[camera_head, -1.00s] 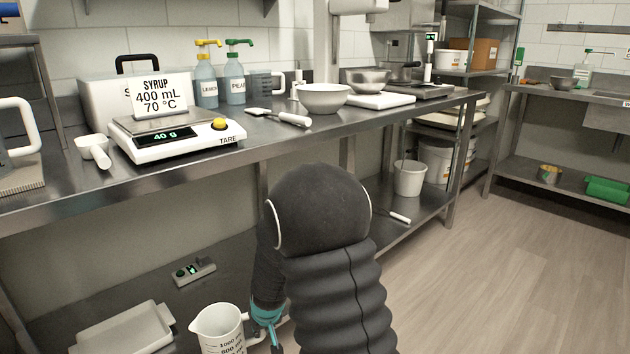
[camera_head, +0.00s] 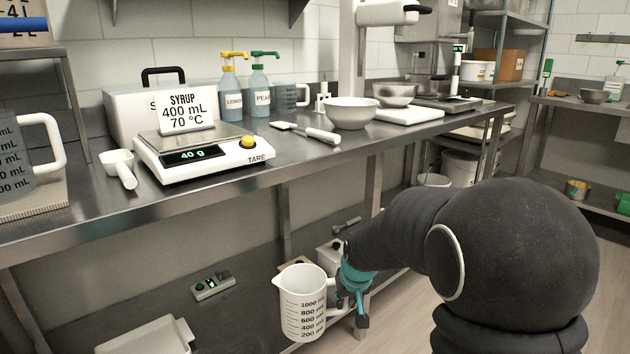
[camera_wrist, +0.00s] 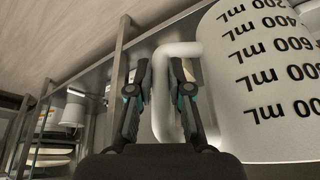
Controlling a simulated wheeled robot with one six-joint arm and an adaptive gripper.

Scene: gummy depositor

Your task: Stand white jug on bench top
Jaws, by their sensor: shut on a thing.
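The white jug (camera_head: 302,304), with black volume marks, is upright in the head view, below the level of the bench top (camera_head: 110,212) and in front of the lower shelf. My gripper (camera_head: 352,290) is at the jug's right side, shut on its handle. In the wrist view the jug (camera_wrist: 262,85) fills the right side, and its handle (camera_wrist: 163,95) passes between the fingers of my gripper (camera_wrist: 160,75). The bench top carries a scale (camera_head: 203,156) reading 40 g.
A clear measuring jug (camera_head: 15,150) is at the far left. Bare steel lies along the front edge. A tray (camera_head: 150,335) sits on the lower shelf.

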